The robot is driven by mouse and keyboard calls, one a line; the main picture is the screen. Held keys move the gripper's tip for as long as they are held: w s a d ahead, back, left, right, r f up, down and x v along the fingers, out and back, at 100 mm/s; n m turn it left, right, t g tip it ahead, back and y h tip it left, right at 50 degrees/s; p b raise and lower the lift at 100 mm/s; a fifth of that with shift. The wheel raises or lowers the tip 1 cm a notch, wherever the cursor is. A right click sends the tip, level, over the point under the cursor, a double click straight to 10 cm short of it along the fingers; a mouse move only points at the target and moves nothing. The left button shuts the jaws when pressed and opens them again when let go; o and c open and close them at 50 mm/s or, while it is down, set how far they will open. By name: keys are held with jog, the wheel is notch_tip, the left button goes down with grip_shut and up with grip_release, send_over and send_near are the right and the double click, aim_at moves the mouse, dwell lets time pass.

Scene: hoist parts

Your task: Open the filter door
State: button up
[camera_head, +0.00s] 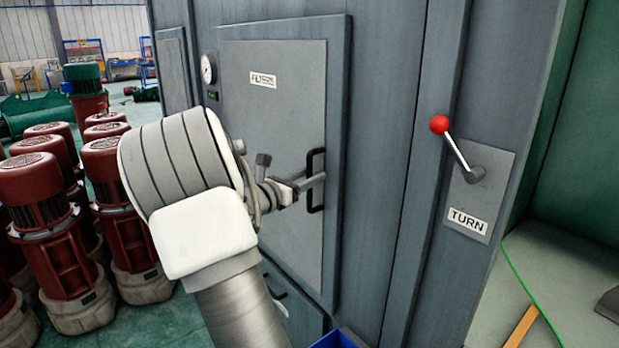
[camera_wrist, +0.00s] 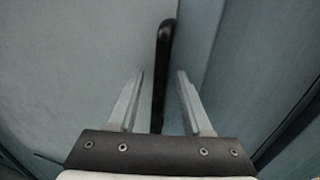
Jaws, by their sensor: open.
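The filter door (camera_head: 285,150) is a grey panel with a "FILTER" label, set in the front of a grey cabinet. It looks shut. Its black bar handle (camera_head: 317,195) stands upright near the door's right edge. My gripper (camera_head: 316,180) is at the handle, its fingers pointing at the door. In the wrist view my gripper (camera_wrist: 160,82) is open, with one finger on each side of the black handle (camera_wrist: 163,70). Gaps show between the handle and both fingers. The handle's lower end is hidden behind the gripper body. My arm covers the door's lower left part in the head view.
A lever with a red knob (camera_head: 439,125) sits on a "TURN" plate (camera_head: 480,195) right of the door. A gauge (camera_head: 208,68) is at the door's upper left. Several red motors (camera_head: 60,220) crowd the floor at left. A blue bin (camera_head: 340,338) shows below.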

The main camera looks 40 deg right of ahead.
jog(key=shift+d, duration=0.15)
grip_shut()
dwell(1.4)
